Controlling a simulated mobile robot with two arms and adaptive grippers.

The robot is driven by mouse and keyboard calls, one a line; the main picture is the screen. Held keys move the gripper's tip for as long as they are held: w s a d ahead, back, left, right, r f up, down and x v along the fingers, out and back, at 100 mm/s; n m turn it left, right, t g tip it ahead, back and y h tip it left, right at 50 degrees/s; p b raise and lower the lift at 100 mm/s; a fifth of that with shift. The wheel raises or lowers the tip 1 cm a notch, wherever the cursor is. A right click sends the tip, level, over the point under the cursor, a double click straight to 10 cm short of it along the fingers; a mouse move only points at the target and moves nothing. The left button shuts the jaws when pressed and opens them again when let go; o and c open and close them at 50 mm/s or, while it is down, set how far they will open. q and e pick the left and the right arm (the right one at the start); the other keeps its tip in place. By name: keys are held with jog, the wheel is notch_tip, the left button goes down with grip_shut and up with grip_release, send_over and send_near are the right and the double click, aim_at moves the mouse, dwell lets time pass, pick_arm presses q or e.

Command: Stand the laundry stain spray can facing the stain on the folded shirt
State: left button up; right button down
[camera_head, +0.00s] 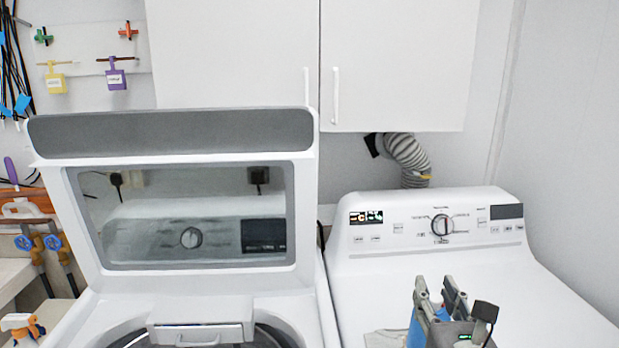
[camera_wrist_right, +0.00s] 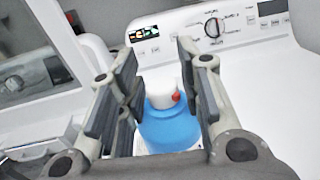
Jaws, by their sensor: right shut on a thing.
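The laundry stain spray can is blue with a white cap and a red nozzle spot; it shows between my fingers in the right wrist view (camera_wrist_right: 172,130). In the head view only a strip of its blue side (camera_head: 416,332) shows beside my right gripper (camera_head: 437,293). That gripper is shut on the can, over the front of the dryer top. A pale greyish patch at the bottom edge, left of the can, may be the folded shirt (camera_head: 382,339); it is mostly cut off, and no stain can be made out. My left gripper is not in view.
The white dryer (camera_head: 560,300) has clear top space to the right and behind the gripper. Its raised control panel (camera_head: 400,235) stands at the back. The washer's open lid (camera_head: 190,125) rises at left. A white and orange spray bottle (camera_head: 20,325) is at far left.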

jog(key=shift+s+a+r+n+y, duration=0.15)
jog(key=shift+s+a+r+y, duration=0.15)
jog(key=shift+a, duration=0.25)
jog(key=shift+s+a+r+n+y, duration=0.2)
jog(key=shift+s+a, duration=0.1)
jog(key=shift+a, duration=0.2)
jog(key=shift+f, duration=0.1)
dwell(0.4)
dwell(0.4)
